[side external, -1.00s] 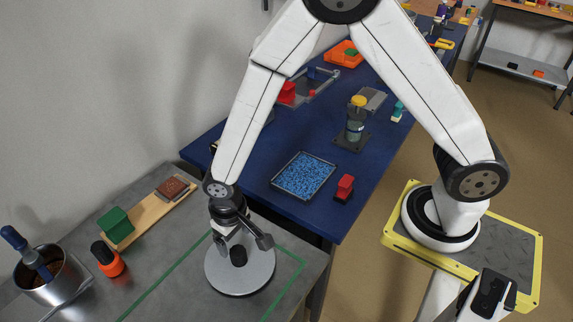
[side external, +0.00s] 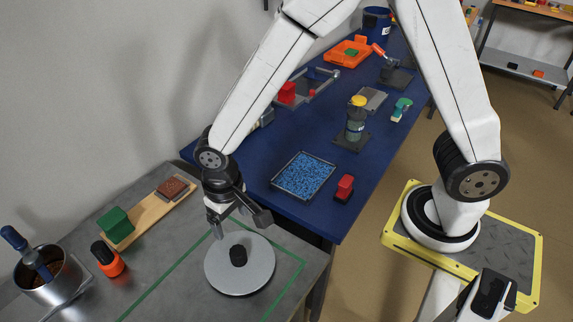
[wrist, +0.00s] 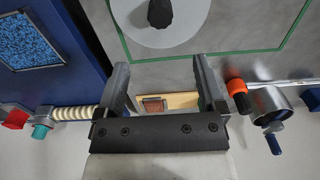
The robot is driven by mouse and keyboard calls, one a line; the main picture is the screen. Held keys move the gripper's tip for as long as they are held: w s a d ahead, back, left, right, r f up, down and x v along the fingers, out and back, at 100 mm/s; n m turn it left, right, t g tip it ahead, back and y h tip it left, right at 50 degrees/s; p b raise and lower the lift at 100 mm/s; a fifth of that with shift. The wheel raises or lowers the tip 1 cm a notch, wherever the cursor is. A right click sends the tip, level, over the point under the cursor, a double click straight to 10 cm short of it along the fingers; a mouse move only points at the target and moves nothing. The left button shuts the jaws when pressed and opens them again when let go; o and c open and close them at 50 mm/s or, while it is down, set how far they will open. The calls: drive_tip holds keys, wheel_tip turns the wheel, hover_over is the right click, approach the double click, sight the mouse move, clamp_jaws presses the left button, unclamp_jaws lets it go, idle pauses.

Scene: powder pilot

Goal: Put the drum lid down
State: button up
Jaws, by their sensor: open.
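The drum lid (side external: 255,273) is a round grey disc with a black knob (side external: 238,255) at its middle. It lies flat on the grey table, within the green outline. It also shows at the top of the wrist view (wrist: 185,32), cut off by the frame's edge. My gripper (side external: 240,226) is open and empty, above and behind the lid in the side view and apart from the knob. In the wrist view its two fingers (wrist: 160,80) stand wide apart with nothing between them.
A wooden board (side external: 150,222) with a green block and a brown block lies to the left. An orange and black jar (side external: 108,260) and a metal pot (side external: 50,285) stand nearer. A blue bench (side external: 260,165) behind carries a tray of blue granules (side external: 303,175).

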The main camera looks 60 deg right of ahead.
drive_tip(key=s+d+r+t, duration=0.1)
drive_tip(key=s+d+r, duration=0.1)
drive_tip(key=d, duration=0.7)
drive_tip(key=s+d+r+t, duration=0.1)
drive_tip(key=s+d+r, duration=0.2)
drive_tip(key=d, duration=0.6)
drive_tip(key=shift+s+r+t, duration=0.2)
drive_tip(key=shift+r+t, duration=0.05)
drive_tip(key=shift+t, duration=0.05)
